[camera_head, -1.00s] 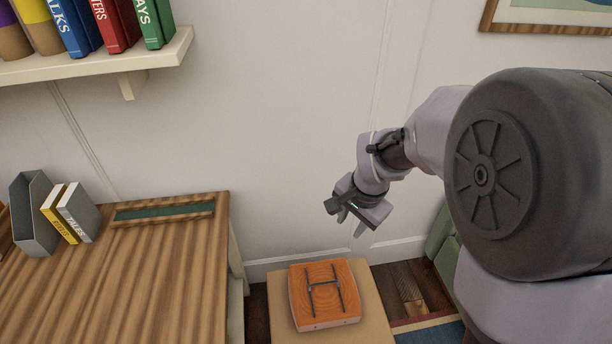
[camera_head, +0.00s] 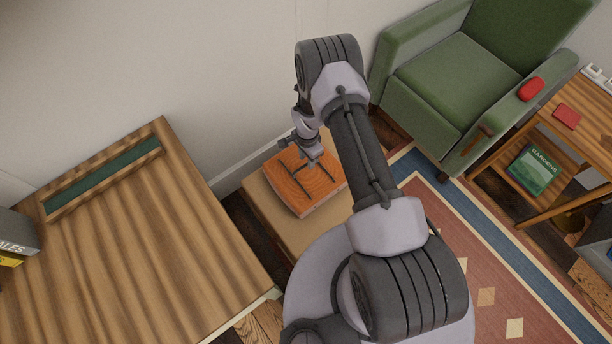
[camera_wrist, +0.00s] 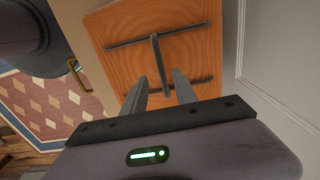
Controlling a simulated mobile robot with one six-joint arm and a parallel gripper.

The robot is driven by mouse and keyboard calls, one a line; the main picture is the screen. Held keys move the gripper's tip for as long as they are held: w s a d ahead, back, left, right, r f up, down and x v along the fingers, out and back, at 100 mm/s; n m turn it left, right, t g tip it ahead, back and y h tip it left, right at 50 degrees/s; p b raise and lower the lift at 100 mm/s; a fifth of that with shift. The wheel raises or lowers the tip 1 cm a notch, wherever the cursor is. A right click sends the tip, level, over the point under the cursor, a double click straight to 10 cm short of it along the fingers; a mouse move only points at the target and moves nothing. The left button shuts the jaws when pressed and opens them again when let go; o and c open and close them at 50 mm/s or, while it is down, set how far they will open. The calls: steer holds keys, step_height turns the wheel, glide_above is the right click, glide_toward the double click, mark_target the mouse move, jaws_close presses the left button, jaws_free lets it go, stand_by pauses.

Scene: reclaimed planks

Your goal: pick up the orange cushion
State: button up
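The orange cushion (camera_head: 303,195) is a square slab with a wood-like grain and a dark H-shaped bar set on its top. It lies on a tan box (camera_head: 268,207) beside the wall. My gripper (camera_head: 312,162) is over the cushion, covering part of it in the head view. In the wrist view the two fingers (camera_wrist: 160,80) are apart, one on each side of the middle bar, and point at the cushion (camera_wrist: 120,68). Nothing is gripped. I cannot tell whether the fingers touch the cushion.
A striped wooden desk (camera_head: 150,250) stands left of the box, close by. A green armchair (camera_head: 460,80) is at the right, with a red item (camera_head: 530,89) on its armrest. A side table (camera_head: 570,140) is at the far right. A patterned rug (camera_head: 520,270) covers the floor.

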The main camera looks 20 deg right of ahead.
mark_target(306, 164)
steer(key=f+b, duration=0.1)
steer(key=f, duration=0.1)
steer(key=f+b, duration=0.2)
steer(key=f, duration=0.1)
steer(key=shift+w+a+f, duration=0.1)
steer(key=shift+a+f, duration=0.1)
steer(key=shift+f, duration=0.05)
steer(key=shift+r, duration=0.15)
jaws_close()
stand_by(0.9)
